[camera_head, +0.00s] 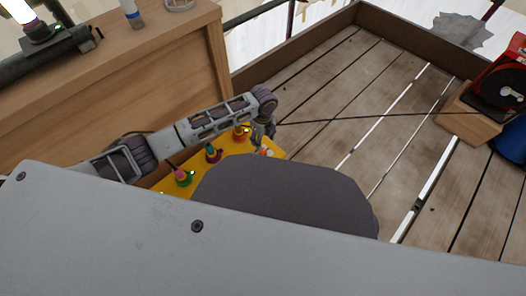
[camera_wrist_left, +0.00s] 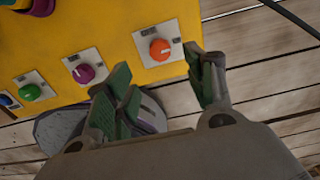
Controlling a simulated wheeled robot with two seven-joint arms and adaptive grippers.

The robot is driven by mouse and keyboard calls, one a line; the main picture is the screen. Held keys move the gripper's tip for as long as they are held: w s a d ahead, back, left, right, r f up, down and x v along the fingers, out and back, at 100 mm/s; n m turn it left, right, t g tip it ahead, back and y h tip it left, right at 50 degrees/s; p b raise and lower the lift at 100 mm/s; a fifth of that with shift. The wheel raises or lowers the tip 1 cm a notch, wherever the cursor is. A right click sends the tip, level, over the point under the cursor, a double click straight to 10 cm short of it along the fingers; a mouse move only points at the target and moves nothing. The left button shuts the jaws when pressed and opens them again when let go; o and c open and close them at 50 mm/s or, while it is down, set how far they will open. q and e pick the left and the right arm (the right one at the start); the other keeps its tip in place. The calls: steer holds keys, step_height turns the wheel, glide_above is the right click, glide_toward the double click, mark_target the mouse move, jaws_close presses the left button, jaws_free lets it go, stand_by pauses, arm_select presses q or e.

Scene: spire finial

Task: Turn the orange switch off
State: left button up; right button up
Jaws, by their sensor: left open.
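The orange switch (camera_wrist_left: 160,49) is a round knob with a pale mark on its face, set on a white plate on the yellow panel (camera_wrist_left: 112,28). In the head view only a small part of the switch (camera_head: 264,152) shows beside my gripper. My left gripper (camera_head: 265,138) is over the right end of the panel (camera_head: 273,148). In the wrist view its green-padded fingers (camera_wrist_left: 168,92) are apart and empty, with the orange switch just beyond the gap between them, not clasped. My right gripper is not in view.
Purple (camera_wrist_left: 84,73), green (camera_wrist_left: 31,92) and blue (camera_wrist_left: 6,99) knobs line the same panel edge. Taller coloured pieces stand along the panel, one orange (camera_head: 240,132). A wooden cabinet (camera_head: 120,75) is behind. A red device (camera_head: 503,85) sits right; the plank floor between is clear.

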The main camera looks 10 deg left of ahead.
mark_target(263, 151)
arm_select(q)
step_height(263, 151, down, 2)
steer(key=shift+b, duration=0.35)
steer(key=shift+f+b, duration=1.75)
steer(key=shift+f, duration=2.05)
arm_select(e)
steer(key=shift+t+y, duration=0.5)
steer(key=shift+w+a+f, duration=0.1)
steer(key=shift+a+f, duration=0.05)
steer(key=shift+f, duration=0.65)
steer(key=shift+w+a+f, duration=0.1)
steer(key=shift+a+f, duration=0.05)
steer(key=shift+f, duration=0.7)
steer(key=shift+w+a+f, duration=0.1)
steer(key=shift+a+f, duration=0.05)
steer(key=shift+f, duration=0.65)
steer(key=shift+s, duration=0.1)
arm_select(q)
steer(key=c, duration=1)
